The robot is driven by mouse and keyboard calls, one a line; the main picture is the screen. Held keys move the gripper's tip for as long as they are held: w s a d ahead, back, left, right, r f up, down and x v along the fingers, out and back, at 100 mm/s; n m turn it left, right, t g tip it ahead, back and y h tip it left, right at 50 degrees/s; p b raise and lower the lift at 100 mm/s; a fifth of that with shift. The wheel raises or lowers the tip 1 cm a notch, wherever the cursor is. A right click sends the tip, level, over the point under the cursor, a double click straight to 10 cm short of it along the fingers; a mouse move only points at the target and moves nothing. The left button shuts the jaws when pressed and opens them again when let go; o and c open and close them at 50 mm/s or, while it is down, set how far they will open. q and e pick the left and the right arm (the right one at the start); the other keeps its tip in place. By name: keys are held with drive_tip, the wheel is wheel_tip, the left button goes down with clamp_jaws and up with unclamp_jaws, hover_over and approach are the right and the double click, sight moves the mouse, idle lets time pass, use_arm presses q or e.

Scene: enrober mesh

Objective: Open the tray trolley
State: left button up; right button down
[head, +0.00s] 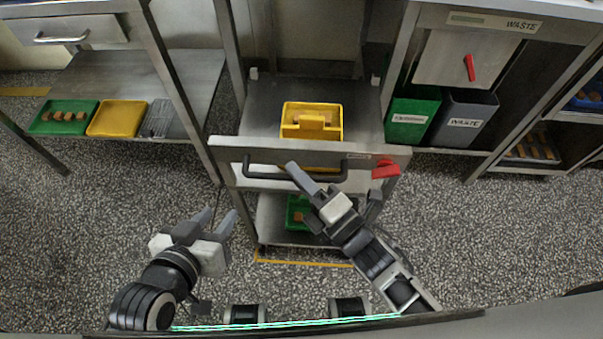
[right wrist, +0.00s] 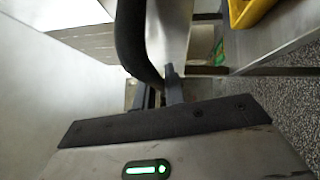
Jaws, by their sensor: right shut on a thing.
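The tray trolley's pale front panel (head: 230,150) stands ahead of me in the head view, with a dark bar handle (head: 262,174) across it and a red latch (head: 385,169) at its right end. My right gripper (head: 296,172) is at the handle. In the right wrist view the dark handle (right wrist: 132,40) runs down to the fingers (right wrist: 158,95), which are shut on it; the exact contact is partly hidden. A yellow tray (head: 312,106) with a block in it sits on the trolley's upper shelf. My left gripper (head: 220,216) is open and empty, left of the trolley.
A green tray with brown pieces (head: 62,132) and a yellow tray (head: 117,133) lie on the left bench's shelf (head: 90,85). Green (head: 405,133) and grey (head: 465,136) waste bins stand at right. Speckled floor is free on both sides.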

idle(0.3)
use_arm(q)
drive_tip(key=shift+w+r, duration=0.1)
drive_tip(key=shift+r, duration=0.05)
use_arm(e)
drive_tip(key=c, duration=1.5)
unclamp_jaws()
drive_tip(key=shift+s+d, duration=0.1)
